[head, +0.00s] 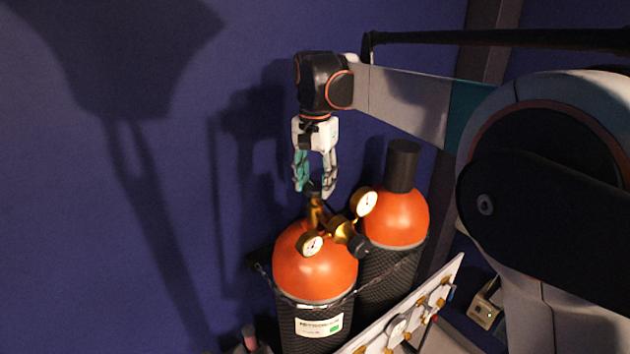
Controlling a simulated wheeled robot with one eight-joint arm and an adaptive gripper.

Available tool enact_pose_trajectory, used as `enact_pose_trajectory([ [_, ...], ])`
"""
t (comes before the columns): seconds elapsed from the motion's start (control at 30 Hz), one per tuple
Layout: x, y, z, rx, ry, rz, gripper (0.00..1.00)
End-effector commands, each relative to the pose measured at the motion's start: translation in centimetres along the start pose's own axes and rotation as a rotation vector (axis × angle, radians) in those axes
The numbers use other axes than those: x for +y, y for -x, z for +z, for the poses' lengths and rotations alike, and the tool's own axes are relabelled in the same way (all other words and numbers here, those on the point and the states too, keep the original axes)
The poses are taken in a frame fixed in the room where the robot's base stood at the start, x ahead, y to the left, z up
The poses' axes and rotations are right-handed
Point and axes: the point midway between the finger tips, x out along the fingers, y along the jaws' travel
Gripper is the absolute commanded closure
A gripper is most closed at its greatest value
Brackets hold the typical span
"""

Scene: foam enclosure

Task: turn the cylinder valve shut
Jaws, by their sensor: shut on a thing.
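The front gas cylinder (315,272) stands upright, with an orange shoulder, a dark textured body and a white label. A brass valve (315,216) rises from its top. A regulator with two round gauges is fitted to the valve. The dark valve handwheel (314,188) sits at the top of the valve, partly hidden by the fingers. My gripper (314,190) reaches down from above, its fingers shut on the handwheel, one on each side. The exact finger contact is too small to see clearly.
A second orange-topped cylinder (395,217) with a black cap stands behind to the right. A chain (345,298) runs across the front cylinder. A white panel (405,310) with gauges and brass fittings is at lower right. A dark blue wall is behind and left.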

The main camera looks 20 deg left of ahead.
Motion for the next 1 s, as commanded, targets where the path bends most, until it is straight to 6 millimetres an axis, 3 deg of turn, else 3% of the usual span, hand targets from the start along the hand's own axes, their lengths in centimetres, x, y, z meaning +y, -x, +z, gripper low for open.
enact_pose_trajectory([
  [0.47, 0.01, 0.16, -0.17, 0.004, -0.016, -0.002, 0.80],
  [0.5, 0.01, 0.16, -0.17, 0.004, -0.015, -0.002, 0.52],
  [0.57, 0.01, 0.14, -0.16, 0.004, -0.015, -0.002, 0.38],
  [1.0, 0.00, 0.47, -0.05, 0.001, -0.014, 0.000, 0.36],
])
